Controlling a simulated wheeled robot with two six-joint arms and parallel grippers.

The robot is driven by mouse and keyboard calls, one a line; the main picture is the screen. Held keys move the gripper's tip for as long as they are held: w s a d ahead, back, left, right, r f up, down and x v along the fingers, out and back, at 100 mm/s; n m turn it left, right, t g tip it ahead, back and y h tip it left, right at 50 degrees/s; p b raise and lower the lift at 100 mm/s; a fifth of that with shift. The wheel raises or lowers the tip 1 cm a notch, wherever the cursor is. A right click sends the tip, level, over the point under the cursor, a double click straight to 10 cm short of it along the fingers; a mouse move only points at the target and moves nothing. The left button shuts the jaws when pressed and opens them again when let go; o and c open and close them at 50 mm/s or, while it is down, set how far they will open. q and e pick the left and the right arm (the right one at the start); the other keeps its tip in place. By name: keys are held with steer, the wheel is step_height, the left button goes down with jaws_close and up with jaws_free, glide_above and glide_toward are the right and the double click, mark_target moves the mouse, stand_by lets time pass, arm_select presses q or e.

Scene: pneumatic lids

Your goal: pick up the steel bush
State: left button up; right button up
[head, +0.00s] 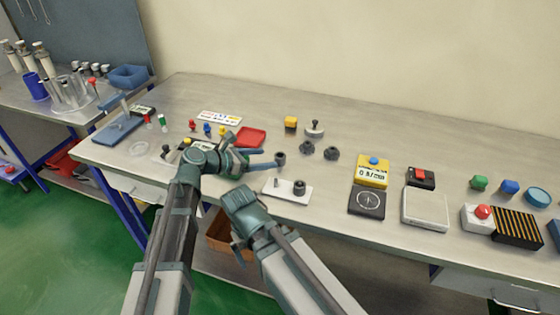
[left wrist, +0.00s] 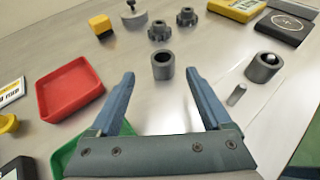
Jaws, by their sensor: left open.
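The steel bush, a short dark grey hollow cylinder, stands upright on the bench. In the left wrist view the bush (left wrist: 163,66) is just beyond the fingertips, roughly centred between them; in the head view the bush (head: 280,158) is at the ends of the blue fingers. My left gripper (head: 268,159) is open, and its spread, empty fingers also show in the left wrist view (left wrist: 160,80). My right arm's end (head: 243,202) is in front of the bench, and its fingers cannot be made out.
A white plate (head: 270,188) with a pin and a dark round part (head: 299,187) lies to the near right. Two dark toothed parts (left wrist: 159,31) (left wrist: 187,17) stand behind the bush. A red tray (left wrist: 70,88) is at left. Bare bench surrounds the bush.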

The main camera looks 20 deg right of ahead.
mark_target(276, 160)
arm_select(q)
steer(key=shift+d+f+b, duration=0.3)
steer(key=shift+d+f, duration=0.05)
steer(key=b+x, duration=0.1)
steer(key=x, duration=0.2)
steer(key=shift+d+f+b, duration=0.2)
steer(key=shift+f+b, duration=0.1)
steer(key=shift+b, duration=0.1)
steer(key=shift+w+d, duration=0.1)
steer(key=shift+d, duration=0.3)
jaws_close()
